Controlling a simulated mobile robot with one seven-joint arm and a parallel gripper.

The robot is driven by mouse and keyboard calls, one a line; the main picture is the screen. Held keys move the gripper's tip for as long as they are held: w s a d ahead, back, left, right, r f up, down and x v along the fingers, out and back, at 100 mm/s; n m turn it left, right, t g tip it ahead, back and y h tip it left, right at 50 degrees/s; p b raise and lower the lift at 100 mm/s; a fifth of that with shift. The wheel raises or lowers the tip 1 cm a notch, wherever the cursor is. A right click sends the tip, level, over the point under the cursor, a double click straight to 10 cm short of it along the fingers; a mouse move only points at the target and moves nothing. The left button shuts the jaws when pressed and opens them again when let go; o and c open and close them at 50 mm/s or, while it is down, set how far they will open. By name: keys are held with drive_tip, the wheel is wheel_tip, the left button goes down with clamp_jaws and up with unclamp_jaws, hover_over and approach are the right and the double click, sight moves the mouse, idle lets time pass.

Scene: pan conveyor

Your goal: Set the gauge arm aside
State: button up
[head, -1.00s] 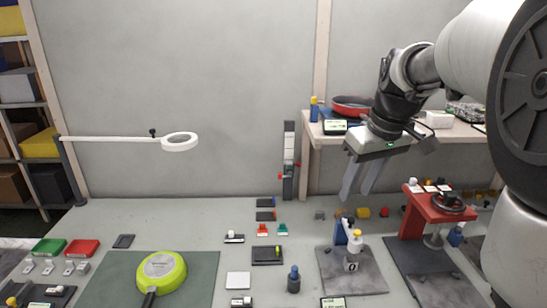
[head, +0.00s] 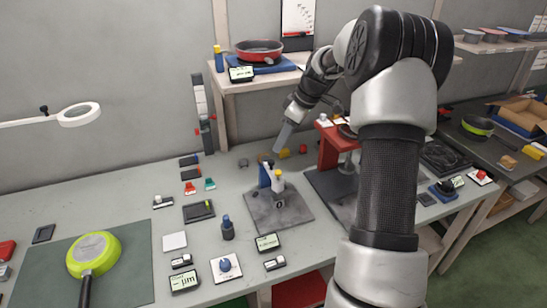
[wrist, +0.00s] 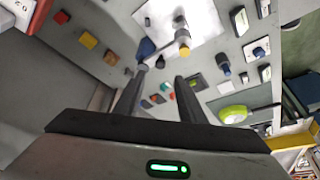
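The gauge arm (head: 266,175) appears to be the small blue post with a white part and a yellow cap, standing on a grey plate (head: 262,211) on the bench. In the wrist view, the gauge arm (wrist: 146,47) shows its blue end just beyond my fingertips, with the white and yellow parts to the right. My gripper (head: 279,147) hangs above and behind it in the head view. In the wrist view my gripper (wrist: 161,74) is open, with nothing between the fingers. I cannot tell whether a finger touches the gauge arm.
A red press (head: 326,141) stands close on the right. Yellow blocks (head: 284,153) lie behind the plate. A dark blue knobbed piece (head: 227,230) stands left of the plate, and a green pan (head: 92,252) lies far left. A shelf with a red pan (head: 259,48) stands behind.

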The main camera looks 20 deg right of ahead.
sight(271, 161)
drive_tip(key=x, duration=0.8)
drive_tip(key=shift+f, duration=0.25)
clamp_jaws()
